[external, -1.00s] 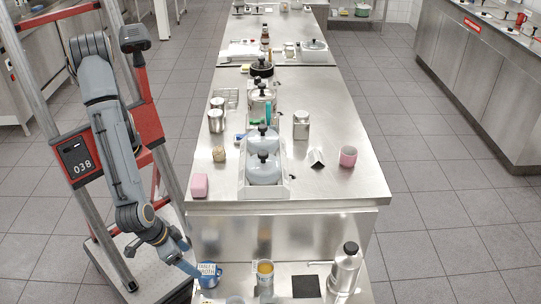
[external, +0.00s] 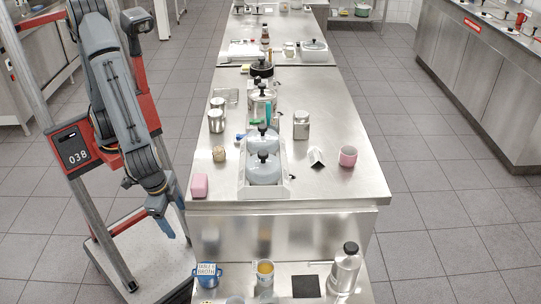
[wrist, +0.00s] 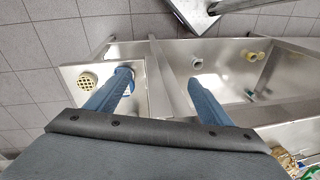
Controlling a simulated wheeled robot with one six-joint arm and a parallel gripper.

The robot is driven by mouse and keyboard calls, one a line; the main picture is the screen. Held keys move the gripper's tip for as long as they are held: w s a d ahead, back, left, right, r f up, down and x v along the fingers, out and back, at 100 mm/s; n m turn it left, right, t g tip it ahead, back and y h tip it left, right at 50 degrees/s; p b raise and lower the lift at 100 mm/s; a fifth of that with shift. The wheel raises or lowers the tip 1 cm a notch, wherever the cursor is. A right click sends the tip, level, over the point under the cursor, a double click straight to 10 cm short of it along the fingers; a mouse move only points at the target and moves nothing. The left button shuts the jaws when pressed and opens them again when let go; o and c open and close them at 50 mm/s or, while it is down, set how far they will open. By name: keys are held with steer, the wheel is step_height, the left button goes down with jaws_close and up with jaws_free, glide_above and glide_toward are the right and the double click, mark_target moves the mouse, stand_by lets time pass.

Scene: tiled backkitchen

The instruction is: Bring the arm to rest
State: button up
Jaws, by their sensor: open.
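My gripper (external: 173,228) hangs at the left of the counter in the external view, fingers pointing down, above and left of the low steel shelf. Its two blue fingers are spread apart in the wrist view (wrist: 160,78), with nothing between them. My arm is bent, its forearm slanting down from upper left. A blue pot with a white label (external: 208,280) stands on the low shelf, apart from and below my gripper. In the wrist view, a blue-rimmed round thing shows partly behind the left finger.
The low shelf also holds a cup with yellow contents (external: 265,272), a dark square mat (external: 306,286) and a steel bottle (external: 345,268). The steel counter (external: 335,185) carries a pink block (external: 199,186), a pink mug (external: 348,156) and lidded pots. Floor right of the counter is clear.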

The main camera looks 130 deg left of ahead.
steer(key=s+a+r+m+h+p, duration=0.1)
steer(key=s+a+r+m, duration=0.1)
steer(key=s, duration=0.3)
steer(key=s+a+r+m+h+p, duration=0.1)
steer(key=s+r+m+p, duration=0.1)
steer(key=s+m, duration=0.3)
steer(key=shift+s+a+r+p, duration=0.25)
steer(key=shift+s+a+p, duration=0.05)
steer(key=shift+s+a, duration=0.1)
